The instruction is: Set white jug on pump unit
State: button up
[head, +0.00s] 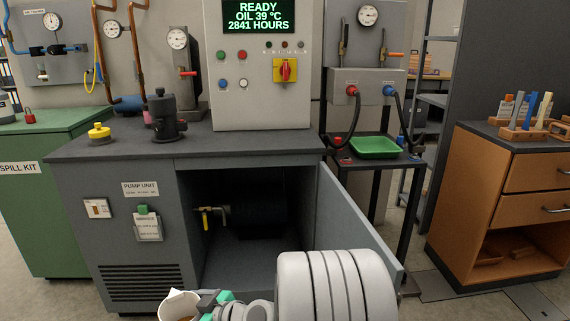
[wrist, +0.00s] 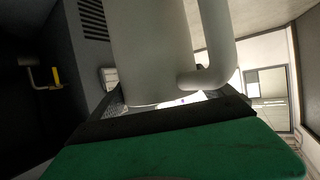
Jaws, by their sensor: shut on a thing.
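The white jug (head: 177,306) shows at the bottom edge of the head view, with its open top and something brown inside. In the wrist view the jug (wrist: 150,50) is close up, with its curved handle (wrist: 222,45) on the right. My gripper (head: 212,303) is shut on the jug; its green-padded finger fills the bottom of the wrist view. The pump unit (head: 120,235) is a dark grey cabinet with a flat top (head: 215,149). The jug is held in front of the cabinet, below the level of its top in the picture.
The cabinet door (head: 350,225) stands open to the right, showing a yellow-handled valve (head: 207,210) inside. A yellow-capped item (head: 99,132), a dark filter-like fitting (head: 163,118) and the control panel (head: 263,75) occupy the top. The front middle of the top is clear.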

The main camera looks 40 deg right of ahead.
aim_at(260, 141)
jog(key=u, duration=1.35)
jog(key=i, duration=1.6)
jog(key=z, duration=2.55)
